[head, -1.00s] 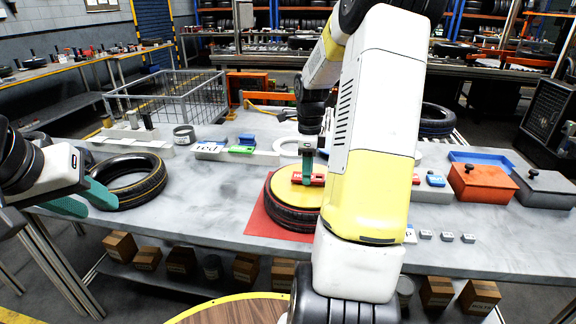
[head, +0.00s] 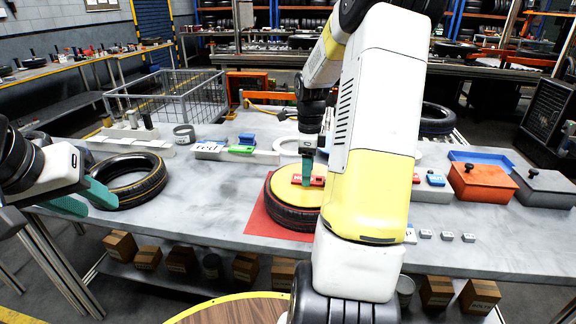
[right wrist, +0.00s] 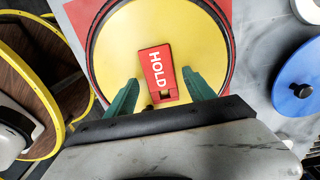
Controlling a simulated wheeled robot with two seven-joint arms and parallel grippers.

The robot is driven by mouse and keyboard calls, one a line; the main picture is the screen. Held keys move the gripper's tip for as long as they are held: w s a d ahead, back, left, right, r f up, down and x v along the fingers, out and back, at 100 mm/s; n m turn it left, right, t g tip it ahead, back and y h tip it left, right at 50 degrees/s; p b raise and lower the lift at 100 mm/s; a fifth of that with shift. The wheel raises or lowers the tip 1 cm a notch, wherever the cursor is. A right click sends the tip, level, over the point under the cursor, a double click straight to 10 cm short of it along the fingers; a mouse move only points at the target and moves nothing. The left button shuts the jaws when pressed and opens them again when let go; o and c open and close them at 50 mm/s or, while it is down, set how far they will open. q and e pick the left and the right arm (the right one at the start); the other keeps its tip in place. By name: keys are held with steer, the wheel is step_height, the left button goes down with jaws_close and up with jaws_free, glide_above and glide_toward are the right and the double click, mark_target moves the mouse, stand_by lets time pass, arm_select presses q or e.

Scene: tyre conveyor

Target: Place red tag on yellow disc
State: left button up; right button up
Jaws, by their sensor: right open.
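The red tag (right wrist: 157,70), marked HOLD, lies flat on the yellow disc (right wrist: 120,45) in the right wrist view. In the head view the red tag (head: 314,180) shows on the yellow disc (head: 284,189), which sits in a black tyre (head: 292,214) on a red mat (head: 258,222). My right gripper (right wrist: 156,92) is open, its green fingers on either side of the tag's near end, with gaps showing. In the head view my right gripper (head: 308,168) is over the disc, partly hidden by my arm. My left gripper (head: 90,200) is at the far left, its green fingers apart, nothing between them.
A tyre (head: 128,182) lies on the table beside my left gripper. A wire basket (head: 180,100) stands behind. Red (head: 482,182) and grey (head: 545,187) lidded boxes are at the right.

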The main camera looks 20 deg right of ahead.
step_height(320, 180, up, 11)
steer(key=s+a+r+n+t, duration=0.3)
steer(key=s+a+r+n, duration=0.35)
steer(key=a+n, duration=0.35)
steer(key=s+a+n+t+y, duration=0.2)
steer(key=s+a+n, duration=0.6)
steer(key=s+n, duration=0.4)
steer(key=n+t, duration=0.1)
steer(key=n, duration=0.2)
steer(key=shift+s+a+f, duration=0.2)
steer(key=shift+s+f, duration=0.2)
